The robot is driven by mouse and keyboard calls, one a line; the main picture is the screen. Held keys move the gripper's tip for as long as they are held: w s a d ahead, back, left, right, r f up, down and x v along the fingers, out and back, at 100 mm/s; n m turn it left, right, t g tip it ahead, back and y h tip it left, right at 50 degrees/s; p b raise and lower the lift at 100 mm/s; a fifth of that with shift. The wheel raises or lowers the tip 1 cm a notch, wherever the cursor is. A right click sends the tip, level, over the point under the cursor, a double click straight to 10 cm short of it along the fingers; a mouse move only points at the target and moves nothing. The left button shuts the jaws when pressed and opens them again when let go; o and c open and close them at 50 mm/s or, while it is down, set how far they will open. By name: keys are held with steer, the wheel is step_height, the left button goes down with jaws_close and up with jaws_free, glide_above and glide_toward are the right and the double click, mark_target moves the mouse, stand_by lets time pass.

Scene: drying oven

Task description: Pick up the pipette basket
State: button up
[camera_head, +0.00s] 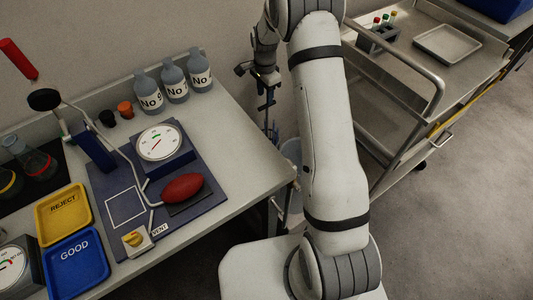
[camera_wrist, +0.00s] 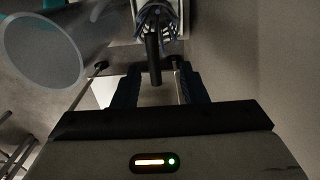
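In the wrist view, my gripper (camera_wrist: 157,85) has its two dark fingers apart, with a gap between them. A dark upright post or handle (camera_wrist: 154,62) shows in that gap, with clear space on both sides. Above it is a bundle of bluish, thin loops (camera_wrist: 158,22) in front of a pale box-like shape; this may be the pipette basket, but I cannot tell for sure. In the head view, my gripper (camera_head: 267,98) hangs beyond the right end of the bench, near the wall.
The bench (camera_head: 232,128) holds bottles (camera_head: 174,84), a dial gauge on a blue board (camera_head: 195,150), a yellow tray (camera_head: 64,213) and a blue tray (camera_head: 76,262). A metal cart (camera_head: 395,65) with a tube rack (camera_head: 378,38) stands right.

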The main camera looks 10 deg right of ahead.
mark_target(267, 109)
steer(key=f, duration=0.7)
steer(key=shift+s+d+f, duration=0.2)
steer(key=shift+s+d, duration=0.05)
steer(key=shift+s, duration=0.1)
jaws_close()
steer(key=shift+r, duration=0.1)
stand_by(0.9)
